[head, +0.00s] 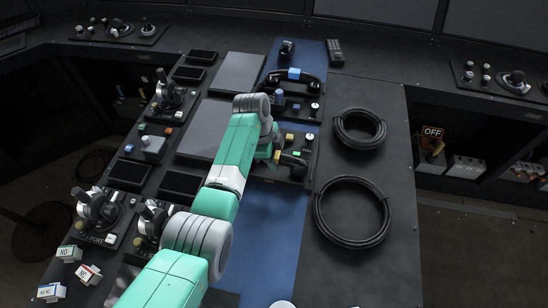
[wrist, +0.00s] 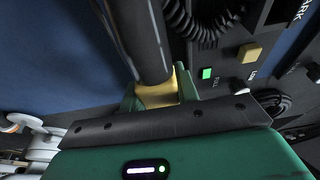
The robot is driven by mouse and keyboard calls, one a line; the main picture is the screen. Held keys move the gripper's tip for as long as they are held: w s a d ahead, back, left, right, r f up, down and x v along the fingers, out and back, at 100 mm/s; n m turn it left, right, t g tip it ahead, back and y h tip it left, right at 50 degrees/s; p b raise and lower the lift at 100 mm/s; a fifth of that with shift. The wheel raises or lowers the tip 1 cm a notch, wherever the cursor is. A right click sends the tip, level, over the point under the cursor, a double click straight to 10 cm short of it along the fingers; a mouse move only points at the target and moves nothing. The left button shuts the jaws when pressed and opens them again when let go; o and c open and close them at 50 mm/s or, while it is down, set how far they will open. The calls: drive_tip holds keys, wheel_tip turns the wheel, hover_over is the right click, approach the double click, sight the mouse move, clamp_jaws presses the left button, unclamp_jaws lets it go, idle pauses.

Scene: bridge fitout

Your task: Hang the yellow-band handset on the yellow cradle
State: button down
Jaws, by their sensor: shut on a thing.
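My gripper (wrist: 160,92) is shut on the yellow-band handset (wrist: 140,35), a dark bar with a yellow band (wrist: 158,94) between the jaws. In the head view my gripper (head: 273,154) is over the lower console panel, and part of the dark handset (head: 294,161) shows to its right. A yellow square (wrist: 250,52) lies on the panel right of the handset, near a lit green square (wrist: 206,73); the yellow square also shows in the head view (head: 290,137). I cannot make out the yellow cradle's hooks, or whether the handset touches it.
A coiled cord (wrist: 195,18) is close to the handset. A blue-band handset (head: 293,75) lies farther up the console. Two black cable coils (head: 359,128) (head: 351,211) lie to the right. The blue strip (head: 270,235) below the panel is mostly clear.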

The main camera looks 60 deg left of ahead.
drive_tip(key=shift+f, duration=0.3)
drive_tip(key=c, duration=1)
unclamp_jaws()
drive_tip(key=shift+o, duration=0.2)
drive_tip(key=shift+r, duration=0.1)
drive_tip(key=p+v, duration=0.1)
drive_tip(key=v, duration=0.6)
drive_tip(key=shift+s+a+r+p, duration=0.1)
drive_tip(key=shift+s+r+p, duration=0.05)
drive_tip(key=shift+r+p, duration=0.2)
